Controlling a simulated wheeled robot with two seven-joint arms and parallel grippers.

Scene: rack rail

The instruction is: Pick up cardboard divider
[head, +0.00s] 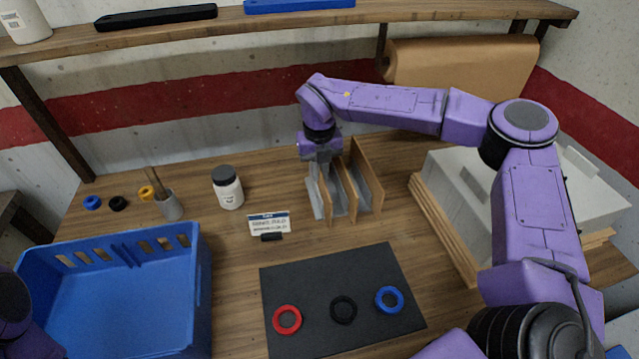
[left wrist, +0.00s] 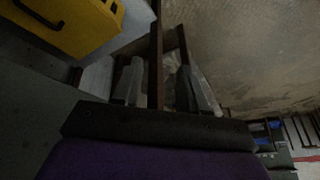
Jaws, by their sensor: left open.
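Brown cardboard dividers (head: 366,174) stand upright side by side, with grey pieces between them, at the back middle of the table in the head view. My right gripper (head: 325,184) points down at the leftmost divider (head: 325,202), its fingers low among the panels. The grey fingers and grey pieces blend, so I cannot tell whether it grips the panel. My left gripper (left wrist: 162,85) is open in the left wrist view, away from the dividers. A dark brown bar shows between its fingers, apparently behind them.
A blue crate (head: 205,285) stands at the left. A dark mat (head: 310,335) with red, black and blue rings lies in front. A white bottle (head: 228,190), pen cup (head: 170,206) and label stand (head: 269,224) are left of the dividers. A yellow bin (left wrist: 75,28) shows in the left wrist view.

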